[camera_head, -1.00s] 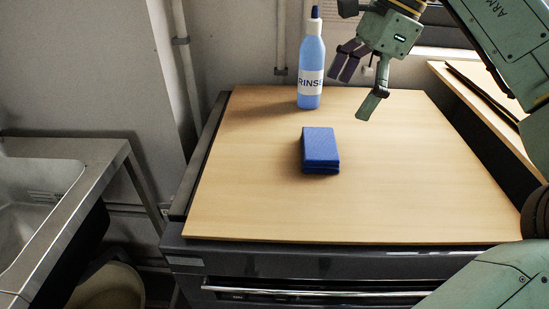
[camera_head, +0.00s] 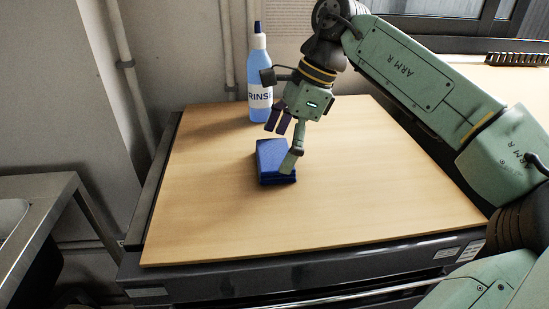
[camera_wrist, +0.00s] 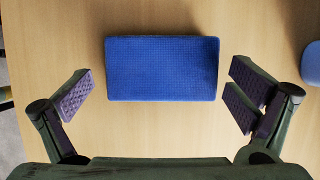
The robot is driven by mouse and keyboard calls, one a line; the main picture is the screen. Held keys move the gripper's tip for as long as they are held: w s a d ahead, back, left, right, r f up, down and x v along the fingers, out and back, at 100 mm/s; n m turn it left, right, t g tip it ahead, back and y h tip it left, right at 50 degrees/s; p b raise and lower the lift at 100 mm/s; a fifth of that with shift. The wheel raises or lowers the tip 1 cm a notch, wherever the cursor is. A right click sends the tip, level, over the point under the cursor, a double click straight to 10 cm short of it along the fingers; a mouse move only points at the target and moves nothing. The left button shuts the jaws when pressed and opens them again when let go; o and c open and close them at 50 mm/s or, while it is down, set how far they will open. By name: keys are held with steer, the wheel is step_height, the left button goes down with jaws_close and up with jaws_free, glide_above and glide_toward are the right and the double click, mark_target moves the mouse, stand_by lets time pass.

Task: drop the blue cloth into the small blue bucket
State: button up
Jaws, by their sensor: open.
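The blue cloth (camera_head: 270,158), a folded flat block, lies on the wooden board. In the wrist view the cloth (camera_wrist: 161,68) lies level between and a little beyond my fingertips. My gripper (camera_head: 285,144) is open and points down over the cloth. In the head view one finger overlaps the cloth's right side. In the wrist view my gripper (camera_wrist: 166,95) has a finger on each side, with a gap between each and the cloth. No small blue bucket is in view.
A blue RINSE bottle (camera_head: 259,85) stands behind the cloth. The wooden board (camera_head: 380,170) is clear to the right and in front. A metal sink (camera_head: 45,200) stands at the left. A dark cabinet front with a bar handle (camera_head: 330,298) is below the board.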

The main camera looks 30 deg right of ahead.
steer(key=shift+a+f, duration=0.2)
steer(key=shift+f, duration=0.4)
steer(key=shift+c, duration=0.6)
steer(key=c, duration=0.9)
steer(key=shift+o, duration=0.2)
steer(key=shift+w, duration=0.1)
steer(key=shift+r, duration=0.1)
steer(key=shift+r, duration=0.5)
step_height(320, 180, up, 2)
steer(key=shift+r, duration=0.1)
steer(key=s+a+b, duration=0.1)
steer(key=s+a, duration=0.2)
steer(key=s, duration=0.1)
steer(key=s+a+r+b, duration=0.1)
steer(key=s+a, duration=0.2)
steer(key=s, duration=0.2)
steer(key=s+a+b, duration=0.1)
steer(key=s+a, duration=0.1)
steer(key=s, duration=0.2)
steer(key=shift+s+a+r, duration=0.25)
steer(key=shift+a+r, duration=0.1)
steer(key=shift+a, duration=0.05)
